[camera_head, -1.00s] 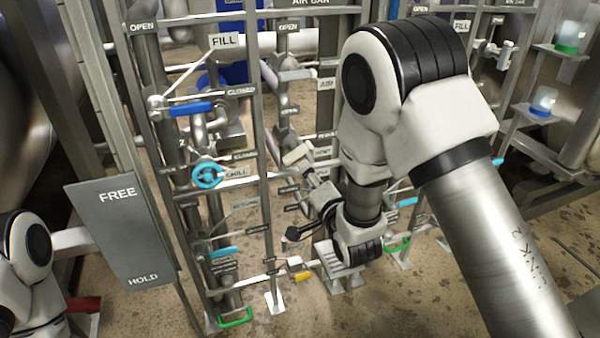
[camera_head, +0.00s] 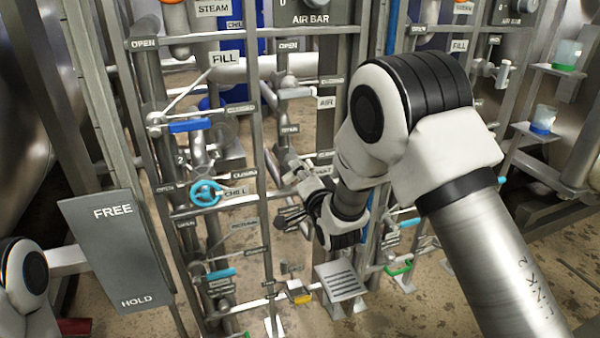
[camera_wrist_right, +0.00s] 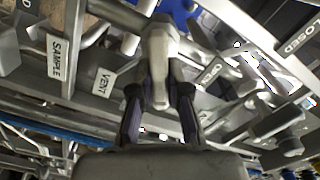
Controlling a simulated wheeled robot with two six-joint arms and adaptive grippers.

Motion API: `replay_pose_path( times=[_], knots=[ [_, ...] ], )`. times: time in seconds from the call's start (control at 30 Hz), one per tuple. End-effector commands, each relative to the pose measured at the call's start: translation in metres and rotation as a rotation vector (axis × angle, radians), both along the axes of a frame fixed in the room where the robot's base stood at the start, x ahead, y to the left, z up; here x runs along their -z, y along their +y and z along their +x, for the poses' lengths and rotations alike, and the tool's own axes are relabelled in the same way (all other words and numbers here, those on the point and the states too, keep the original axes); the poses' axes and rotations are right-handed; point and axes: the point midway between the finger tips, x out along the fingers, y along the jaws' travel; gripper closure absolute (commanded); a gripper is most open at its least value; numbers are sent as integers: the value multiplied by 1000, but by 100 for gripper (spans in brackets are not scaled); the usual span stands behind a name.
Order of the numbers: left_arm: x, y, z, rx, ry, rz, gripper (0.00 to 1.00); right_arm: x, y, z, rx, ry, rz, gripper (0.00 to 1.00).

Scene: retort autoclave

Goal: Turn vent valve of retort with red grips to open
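My right gripper (camera_head: 282,158) reaches into the pipe frame in the middle of the head view; my own arm partly blocks it. In the right wrist view its two dark fingers (camera_wrist_right: 160,88) stand apart on either side of a grey metal handle (camera_wrist_right: 158,45). Whether the pads press on the handle is unclear. No clearly red grip shows on the middle frame. My left arm shows at the lower left, its gripper out of view.
A FREE/HOLD panel (camera_head: 118,250) stands at the left. In the wrist view, a SAMPLE label (camera_wrist_right: 54,60) and bars lie close around the gripper.

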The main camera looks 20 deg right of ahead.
Motion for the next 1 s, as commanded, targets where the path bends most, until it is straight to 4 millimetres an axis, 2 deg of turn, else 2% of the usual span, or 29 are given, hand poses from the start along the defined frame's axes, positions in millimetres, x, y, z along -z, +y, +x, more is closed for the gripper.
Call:
replay_pose_path(
  times=[0.53, 0.77, 1.0],
  knots=[
    [-3, 0, 0, 0, 0, 0, 59, 0, 0, 0, 0, -1, -64, 100],
    [-7, 0, 0, 0, 0, 0, 59, -1, 1, 0, 0, -5, -208, 100],
    [-13, 0, 0, 0, 0, 0, 59, -2, 2, 0, 0, -12, -423, 100]
  ],
)
